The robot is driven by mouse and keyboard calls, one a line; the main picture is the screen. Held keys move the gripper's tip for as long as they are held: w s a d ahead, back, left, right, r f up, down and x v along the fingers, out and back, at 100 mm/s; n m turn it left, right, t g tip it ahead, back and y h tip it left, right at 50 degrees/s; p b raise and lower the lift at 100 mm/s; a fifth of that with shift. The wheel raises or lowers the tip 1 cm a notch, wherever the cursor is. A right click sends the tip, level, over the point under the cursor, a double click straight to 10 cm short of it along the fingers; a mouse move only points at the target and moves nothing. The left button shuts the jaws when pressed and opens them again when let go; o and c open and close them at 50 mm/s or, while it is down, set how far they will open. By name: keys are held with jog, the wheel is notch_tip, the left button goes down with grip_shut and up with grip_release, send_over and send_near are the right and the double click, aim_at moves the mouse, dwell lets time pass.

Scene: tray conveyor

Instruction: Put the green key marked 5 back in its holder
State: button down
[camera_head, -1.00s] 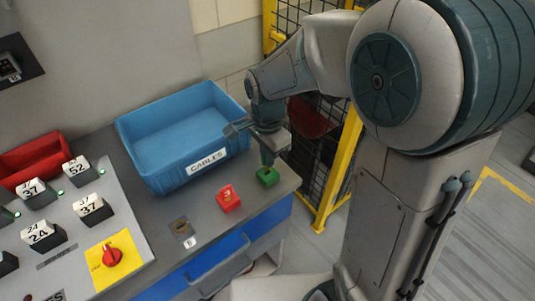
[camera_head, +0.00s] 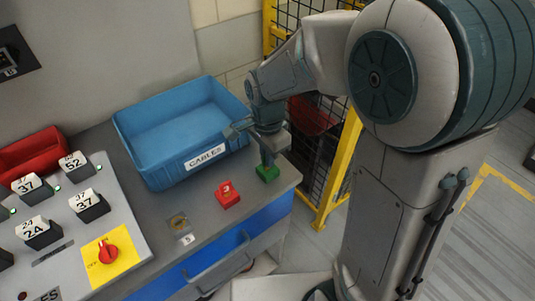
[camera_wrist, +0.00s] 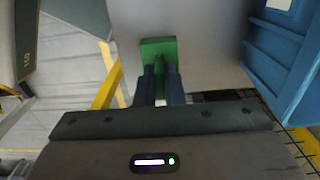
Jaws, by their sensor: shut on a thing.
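The green key (camera_head: 267,173) stands at the right end of the grey bench top, close to its edge. My gripper (camera_head: 266,158) is above it and shut on its upper part. In the wrist view the two dark fingers of my gripper (camera_wrist: 160,86) close on the green key (camera_wrist: 158,48). The number on the green key cannot be read. A holder plate (camera_head: 180,223) with a dark opening and a small label 5 lies near the bench's front edge, left of the red key. It looks empty.
A red key marked 3 (camera_head: 227,194) stands between the holder plate and the green key. A blue bin labelled CABLES (camera_head: 203,159) stands behind. A control panel (camera_head: 120,228) with a red knob is at left. A yellow-framed fence (camera_head: 337,165) stands right of the bench.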

jog(key=shift+f+b, duration=0.5)
jog(key=shift+f, duration=0.25)
jog(key=c, duration=1.5)
grip_release()
jog(key=shift+o, duration=0.2)
notch_tip(320, 180, up, 14)
jog(key=s+d+f+n+t, duration=0.1)
jog(key=s+d+f+n, duration=0.1)
jog(key=s+d+n, duration=0.3)
jog(key=s+d+f+n+t, duration=0.2)
jog(key=s+d+f+n, duration=0.1)
jog(key=s+d+n, duration=0.3)
jog(key=shift+s+d+f, duration=0.25)
jog(key=shift+s+d, duration=0.2)
jog(key=shift+s, duration=0.2)
